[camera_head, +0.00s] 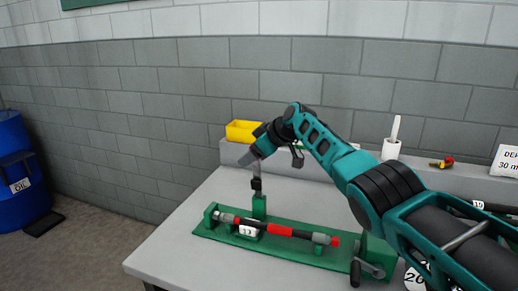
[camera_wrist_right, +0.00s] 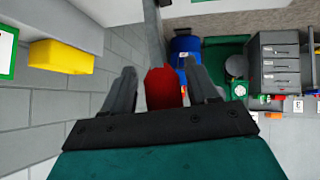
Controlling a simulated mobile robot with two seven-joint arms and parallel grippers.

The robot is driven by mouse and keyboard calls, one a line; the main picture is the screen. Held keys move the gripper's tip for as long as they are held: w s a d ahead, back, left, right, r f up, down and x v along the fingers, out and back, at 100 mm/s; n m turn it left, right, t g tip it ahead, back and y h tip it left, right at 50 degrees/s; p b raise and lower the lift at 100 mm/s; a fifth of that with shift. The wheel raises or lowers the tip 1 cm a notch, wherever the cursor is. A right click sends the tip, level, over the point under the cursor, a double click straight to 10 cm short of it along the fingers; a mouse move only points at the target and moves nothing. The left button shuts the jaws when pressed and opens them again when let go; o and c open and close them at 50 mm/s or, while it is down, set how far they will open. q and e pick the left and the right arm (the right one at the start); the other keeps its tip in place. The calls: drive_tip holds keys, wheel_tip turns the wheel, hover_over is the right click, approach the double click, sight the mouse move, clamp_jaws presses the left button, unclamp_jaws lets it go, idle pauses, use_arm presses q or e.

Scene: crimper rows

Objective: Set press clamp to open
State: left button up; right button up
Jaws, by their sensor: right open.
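A green press (camera_head: 228,243) stands on the grey table, with a black and red hose (camera_head: 275,229) lying along it and a "13" label on its front. A green post with a black clamp part (camera_head: 257,190) rises behind the hose; an upright lever appears to run from it up to my right gripper (camera_head: 250,158). In the right wrist view a red handle end (camera_wrist_right: 163,88) shows between the two open fingers of my right gripper (camera_wrist_right: 163,90), with gaps on both sides. Whether it touches is unclear. My left gripper is not in view.
A yellow bin (camera_head: 240,130) stands on the ledge behind the gripper. A white roll holder (camera_head: 391,148) is further right. A dark crank (camera_head: 356,270) sits at the press's right end. A blue barrel (camera_head: 16,185) stands on the floor at left. The table's left part is clear.

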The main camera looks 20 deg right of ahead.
drive_tip(key=shift+p+v, duration=0.5)
drive_tip(key=shift+v, duration=0.95)
drive_tip(key=v, duration=1)
drive_tip(key=shift+s+f, duration=0.1)
